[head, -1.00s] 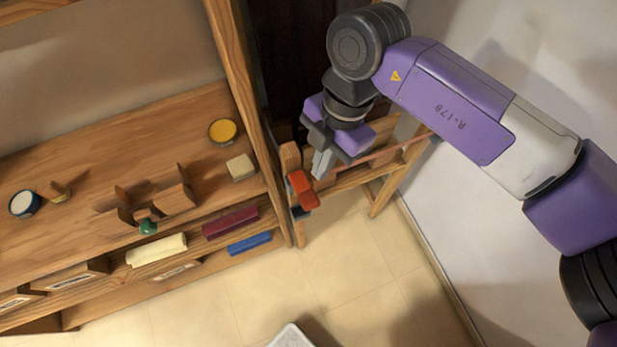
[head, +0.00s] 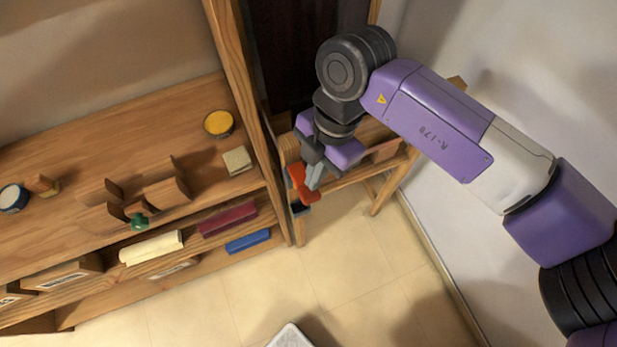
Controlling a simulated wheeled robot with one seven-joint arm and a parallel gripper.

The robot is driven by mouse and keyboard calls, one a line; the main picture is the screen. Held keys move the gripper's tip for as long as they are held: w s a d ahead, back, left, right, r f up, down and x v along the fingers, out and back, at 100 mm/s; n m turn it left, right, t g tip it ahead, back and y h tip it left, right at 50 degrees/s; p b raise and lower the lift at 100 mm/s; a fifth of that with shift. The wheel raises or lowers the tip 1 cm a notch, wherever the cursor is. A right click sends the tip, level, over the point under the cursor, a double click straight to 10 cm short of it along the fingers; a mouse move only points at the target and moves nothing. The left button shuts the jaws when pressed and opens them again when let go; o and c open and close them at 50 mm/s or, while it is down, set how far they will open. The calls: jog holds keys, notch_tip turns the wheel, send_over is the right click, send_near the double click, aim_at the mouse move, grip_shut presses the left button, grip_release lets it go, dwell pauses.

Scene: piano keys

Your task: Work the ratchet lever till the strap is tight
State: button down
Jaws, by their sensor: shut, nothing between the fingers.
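The red-orange ratchet lever (head: 296,174) sits at the front left post of a wooden rack, with a small dark part (head: 300,210) just below it. My gripper (head: 313,183) is shut and empty. It points down, and its grey fingers overlap the right side of the lever in the head view. I cannot tell whether they touch it. My gripper and wrist hide part of the lever. The strap is mostly hidden behind my arm, so its tension cannot be seen.
The wooden rack (head: 376,194) stands against the right wall. A tall wooden post (head: 262,150) of the workbench (head: 120,135) is close on the left. The tiled floor in front (head: 360,270) is mostly clear.

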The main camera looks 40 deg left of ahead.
jog(key=shift+s+f, duration=0.1)
jog(key=shift+f, duration=0.2)
jog(key=shift+f, duration=0.1)
jog(key=shift+w+b+x, duration=0.2)
jog(key=shift+b+x, duration=0.4)
jog(key=shift+x, duration=0.25)
jog(key=shift+w+b+x, duration=0.2)
jog(key=shift+b+x, duration=0.35)
jog(key=shift+x, duration=0.35)
jog(key=w, duration=0.1)
jog(key=w+r, duration=0.1)
jog(key=w, duration=0.1)
jog(key=shift+d, duration=0.15)
jog(key=b+v, duration=0.1)
jog(key=v, duration=0.7)
jog(key=shift+f, duration=0.1)
